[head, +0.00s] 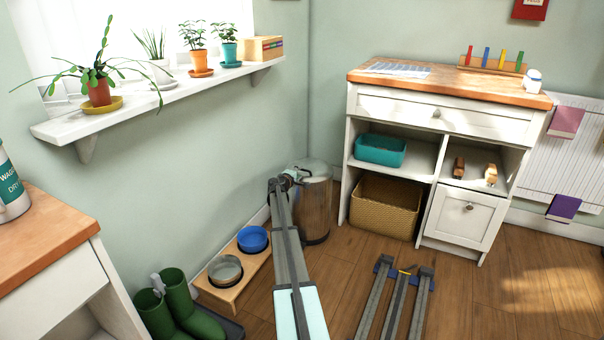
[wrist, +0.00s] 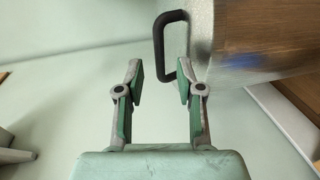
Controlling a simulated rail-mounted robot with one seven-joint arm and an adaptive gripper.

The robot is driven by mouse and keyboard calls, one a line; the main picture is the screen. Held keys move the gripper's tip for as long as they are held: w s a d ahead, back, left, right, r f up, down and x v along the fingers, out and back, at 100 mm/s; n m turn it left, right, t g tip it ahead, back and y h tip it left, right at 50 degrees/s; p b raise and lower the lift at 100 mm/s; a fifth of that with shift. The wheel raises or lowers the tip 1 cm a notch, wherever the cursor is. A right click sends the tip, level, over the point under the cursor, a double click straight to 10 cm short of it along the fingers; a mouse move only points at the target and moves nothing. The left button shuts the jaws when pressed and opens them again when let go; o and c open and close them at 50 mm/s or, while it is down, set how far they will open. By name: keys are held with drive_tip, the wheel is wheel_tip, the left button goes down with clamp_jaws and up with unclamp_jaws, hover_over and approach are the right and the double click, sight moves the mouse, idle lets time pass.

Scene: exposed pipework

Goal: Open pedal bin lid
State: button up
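The pedal bin (head: 318,212) is a shiny metal cylinder in the corner, left of the white cabinet. Its pale lid (head: 312,168) looks shut. In the wrist view the bin's reflective side (wrist: 262,38) fills the upper right, with the speckled grey lid edge (wrist: 201,32) beside it. A black loop handle (wrist: 158,42) sticks out from the lid. My gripper (wrist: 160,83) is open and empty, its fingertips just short of the handle; the handle's lower bend is close to the right fingertip, and I cannot tell if they touch. In the head view my gripper (head: 290,178) is at the lid's left side.
A wooden stand with a blue bowl (head: 252,239) and a grey bowl (head: 225,270) lies along the wall. Green boots (head: 178,305) stand nearer. The white cabinet (head: 432,150) is close on the bin's right. A window shelf (head: 160,100) holds potted plants.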

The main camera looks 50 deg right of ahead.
drive_tip(key=x, duration=0.5)
drive_tip(key=shift+b, duration=0.35)
drive_tip(key=shift+a, duration=0.1)
clamp_jaws()
